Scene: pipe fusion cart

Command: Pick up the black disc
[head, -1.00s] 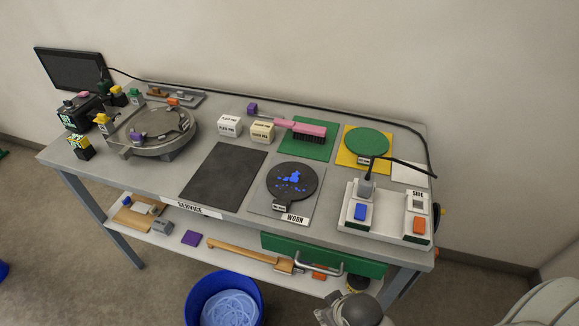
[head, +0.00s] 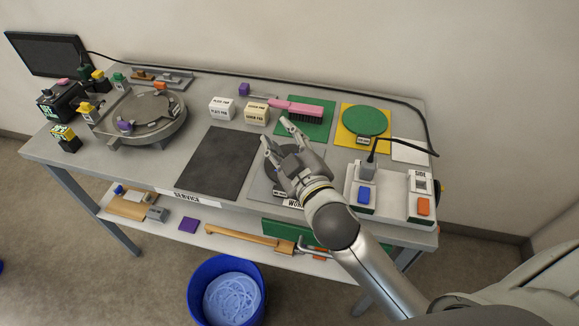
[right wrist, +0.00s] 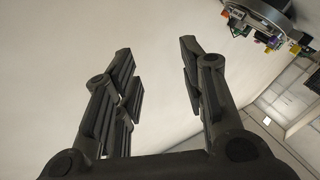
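The black disc (head: 271,173) lies on the grey mat marked WORN (head: 258,191) at the front right of the table. My right gripper hides most of it, including most of the blue marks on its face. My right gripper (head: 275,131) is over the disc in the head view, its fingers pointing to the far left. I cannot tell how high it is above the disc. In the right wrist view the fingers (right wrist: 155,47) stand apart with nothing between them, against a pale wall. My left gripper is not in view.
A pink brush (head: 296,107) lies on a green mat behind the gripper. A green disc (head: 366,120) lies on a yellow mat to the right. The dark SERVICE mat (head: 219,160) is bare.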

